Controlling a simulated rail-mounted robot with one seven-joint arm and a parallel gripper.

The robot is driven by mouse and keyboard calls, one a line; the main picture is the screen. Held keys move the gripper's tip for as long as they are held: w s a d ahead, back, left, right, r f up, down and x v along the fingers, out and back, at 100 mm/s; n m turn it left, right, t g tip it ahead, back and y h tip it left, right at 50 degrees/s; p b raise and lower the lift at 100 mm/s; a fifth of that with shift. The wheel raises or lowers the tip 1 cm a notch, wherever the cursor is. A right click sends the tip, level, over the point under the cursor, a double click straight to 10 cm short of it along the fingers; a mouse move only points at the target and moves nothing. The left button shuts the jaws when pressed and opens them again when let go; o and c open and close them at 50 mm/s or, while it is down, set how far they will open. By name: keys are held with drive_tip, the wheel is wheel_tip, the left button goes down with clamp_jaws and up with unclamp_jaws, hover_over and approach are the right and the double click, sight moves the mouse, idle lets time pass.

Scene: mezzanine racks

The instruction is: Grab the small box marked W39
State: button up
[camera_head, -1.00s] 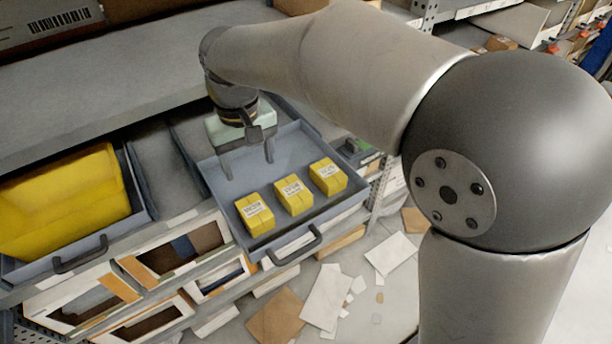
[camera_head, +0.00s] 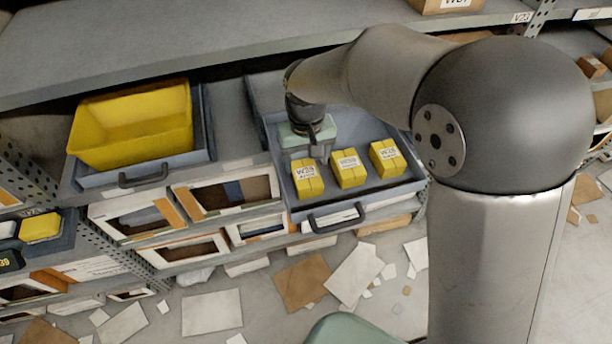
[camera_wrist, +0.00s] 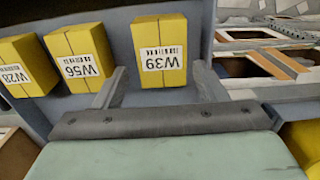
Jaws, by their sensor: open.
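The small yellow box marked W39 (camera_wrist: 163,50) stands in an open grey drawer (camera_head: 345,209). In the head view it is the leftmost box (camera_head: 307,181) of three in a row. My gripper (camera_wrist: 158,82) is open, with one finger on each side of the near end of W39 in the wrist view. In the head view my gripper (camera_head: 309,155) is low in the drawer, just behind that box. I cannot tell whether the fingers touch it. The yellow boxes W56 (camera_wrist: 80,56) and W28 (camera_wrist: 28,66) stand beside it.
A yellow bin (camera_head: 130,125) sits in a tray to the left. A shelf board (camera_head: 200,45) runs above and behind the drawer. White-framed boxes (camera_head: 225,193) stand below. Papers and cardboard (camera_head: 303,281) litter the floor.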

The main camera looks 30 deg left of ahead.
sight(306, 173)
drive_tip(key=f, duration=0.3)
drive_tip(key=f+p, duration=0.1)
drive_tip(key=f, duration=0.1)
drive_tip(key=shift+s+d, duration=0.15)
drive_tip(key=shift+s, duration=0.15)
drive_tip(key=c, duration=0.8)
drive_tip(key=shift+r, duration=0.1)
